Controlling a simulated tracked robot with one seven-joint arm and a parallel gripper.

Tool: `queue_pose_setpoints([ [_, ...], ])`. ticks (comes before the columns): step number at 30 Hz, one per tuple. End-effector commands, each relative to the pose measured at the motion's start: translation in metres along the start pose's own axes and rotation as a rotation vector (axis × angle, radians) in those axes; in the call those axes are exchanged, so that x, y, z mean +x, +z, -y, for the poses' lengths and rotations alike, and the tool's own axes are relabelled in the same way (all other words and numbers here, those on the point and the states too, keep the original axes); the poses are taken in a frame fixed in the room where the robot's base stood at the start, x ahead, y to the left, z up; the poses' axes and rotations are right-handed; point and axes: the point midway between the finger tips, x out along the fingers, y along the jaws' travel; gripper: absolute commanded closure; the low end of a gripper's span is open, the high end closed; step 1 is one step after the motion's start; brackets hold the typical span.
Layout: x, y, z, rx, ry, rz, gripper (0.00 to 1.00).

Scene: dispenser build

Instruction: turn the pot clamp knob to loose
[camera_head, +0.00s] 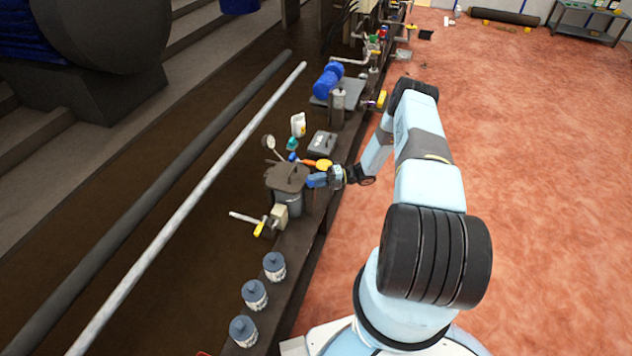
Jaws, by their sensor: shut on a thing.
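The dark pot (289,203) with a brown-grey lid (284,177) stands on the long dark bench in the middle of the camera view. My gripper (311,181) reaches in from the right, with its blue fingers at the right side of the pot, by the rim. It is shut on what looks to be the pot clamp knob. The fingers cover the knob, so its shape and turn position cannot be told.
An orange and yellow tool (322,164) lies just behind my gripper. A yellow-handled valve (260,228) is left of the pot. Several lidded jars (255,295) stand on the near bench. A blue motor (328,80) is farther back.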

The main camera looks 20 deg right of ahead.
Motion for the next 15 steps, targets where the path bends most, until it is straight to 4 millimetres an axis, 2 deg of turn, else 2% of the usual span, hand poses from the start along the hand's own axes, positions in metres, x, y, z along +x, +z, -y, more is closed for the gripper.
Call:
queue_pose_setpoints([
  [1, 0.0031, -0.0061, 0.0056, 0.010, -0.004, -0.007, 0.71],
  [4, 0.0033, -0.0061, 0.0052, 0.009, -0.003, -0.008, 0.62],
  [15, -0.0028, -0.0044, 0.0036, 0.007, -0.001, -0.005, 0.62],
])
